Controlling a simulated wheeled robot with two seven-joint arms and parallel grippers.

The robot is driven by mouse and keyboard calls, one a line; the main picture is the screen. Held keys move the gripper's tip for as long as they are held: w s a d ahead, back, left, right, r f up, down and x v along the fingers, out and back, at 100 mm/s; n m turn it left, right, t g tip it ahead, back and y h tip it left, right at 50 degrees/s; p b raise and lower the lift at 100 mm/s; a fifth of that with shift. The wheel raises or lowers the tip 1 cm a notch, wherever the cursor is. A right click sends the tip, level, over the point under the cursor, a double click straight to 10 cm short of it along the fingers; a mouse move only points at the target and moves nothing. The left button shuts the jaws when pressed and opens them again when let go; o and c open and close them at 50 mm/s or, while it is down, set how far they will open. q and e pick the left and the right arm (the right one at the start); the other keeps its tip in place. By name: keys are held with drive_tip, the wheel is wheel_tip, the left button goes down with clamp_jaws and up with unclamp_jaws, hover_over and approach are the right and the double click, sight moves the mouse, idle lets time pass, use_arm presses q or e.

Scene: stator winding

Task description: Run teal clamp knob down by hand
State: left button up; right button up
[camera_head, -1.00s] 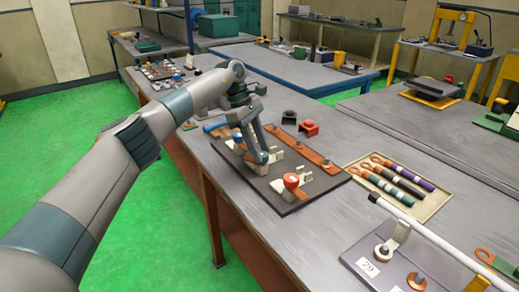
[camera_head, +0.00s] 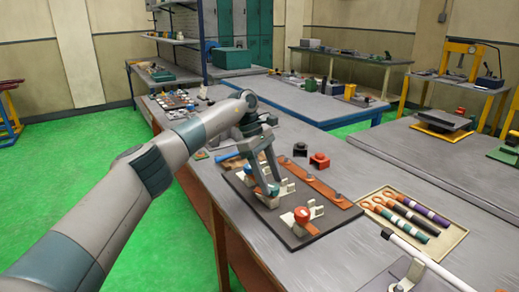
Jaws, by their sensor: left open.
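The teal clamp knob (camera_head: 274,189) sits on a pale clamp in the middle of the dark fixture board (camera_head: 289,233). My left gripper (camera_head: 267,185) reaches down over it from above, fingers open, with the fingertips at the knob. I cannot tell whether they touch it. The fingers hide part of the knob. A red clamp knob (camera_head: 302,214) stands nearer on the same board, and a blue one (camera_head: 248,169) stands farther back, beside the gripper. My right gripper is not in view.
A copper-coloured strip (camera_head: 318,188) runs along the board's far side. Black (camera_head: 300,149) and red (camera_head: 319,160) blocks stand behind it. A tray (camera_head: 446,244) with several banded tools lies to the right. A white rod (camera_head: 425,255) slants across the lower right.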

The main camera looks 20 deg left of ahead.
use_arm(q)
drive_tip(key=s+v, duration=0.1)
drive_tip(key=v, duration=1)
wheel_tip(320, 180, up, 5)
hover_over(258, 189)
drive_tip(key=a, duration=0.2)
drive_tip(key=shift+a+r+p, duration=0.15)
drive_tip(key=shift+r+p, duration=0.15)
drive_tip(key=shift+p, duration=0.2)
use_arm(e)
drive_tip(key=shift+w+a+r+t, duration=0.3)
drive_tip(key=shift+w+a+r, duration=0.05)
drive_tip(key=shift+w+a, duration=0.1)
use_arm(q)
drive_tip(key=shift+f, duration=0.15)
